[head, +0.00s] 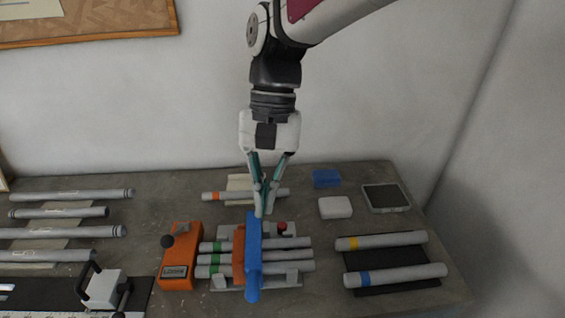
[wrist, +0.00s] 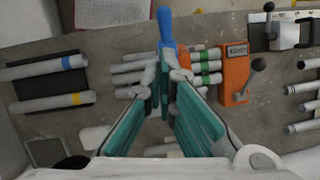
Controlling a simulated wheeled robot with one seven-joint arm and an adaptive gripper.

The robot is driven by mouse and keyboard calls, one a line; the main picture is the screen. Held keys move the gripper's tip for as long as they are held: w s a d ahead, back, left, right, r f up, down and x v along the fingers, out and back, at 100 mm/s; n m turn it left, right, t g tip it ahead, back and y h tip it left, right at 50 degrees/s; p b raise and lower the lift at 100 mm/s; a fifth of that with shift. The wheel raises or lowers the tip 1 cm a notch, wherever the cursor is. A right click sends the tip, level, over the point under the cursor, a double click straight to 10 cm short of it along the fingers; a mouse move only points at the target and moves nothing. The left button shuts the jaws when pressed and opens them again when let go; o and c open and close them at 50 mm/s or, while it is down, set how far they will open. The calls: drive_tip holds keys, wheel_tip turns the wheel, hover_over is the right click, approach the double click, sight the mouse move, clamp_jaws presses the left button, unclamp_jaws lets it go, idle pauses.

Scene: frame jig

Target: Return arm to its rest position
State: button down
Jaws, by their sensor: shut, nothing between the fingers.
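My gripper (head: 263,212) hangs pointing down over the jig on the workbench (head: 330,230). Its fingers are shut and empty, with the tips close to the far end of a blue bar (head: 254,255). I cannot tell whether they touch it. In the wrist view the fingertips (wrist: 166,76) meet just below the blue bar (wrist: 166,27). The bar lies across several grey tubes (head: 220,259) with green bands, beside an orange-red piece (head: 239,252). My arm reaches in from the top of the head view.
An orange block (head: 181,262) with a black knob stands left of the jig. Two banded tubes (head: 381,241) lie on a black mat at right. Behind are an orange-banded tube (head: 217,196), a blue block (head: 326,178) and a white block (head: 335,207). More tubes (head: 70,194) lie left.

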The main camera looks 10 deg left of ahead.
drive_tip(key=d+r+t, duration=0.2)
drive_tip(key=d+r, duration=0.1)
drive_tip(key=d, duration=0.4)
drive_tip(key=d+r+t, duration=0.2)
drive_tip(key=d+r, duration=0.1)
drive_tip(key=d, duration=0.4)
drive_tip(key=s+d+m+t, duration=0.1)
drive_tip(key=s+d+t, duration=0.4)
drive_tip(key=d, duration=0.8)
drive_tip(key=s, duration=0.2)
drive_tip(key=shift+s+d+r, duration=0.25)
drive_tip(key=shift+s+d, duration=0.1)
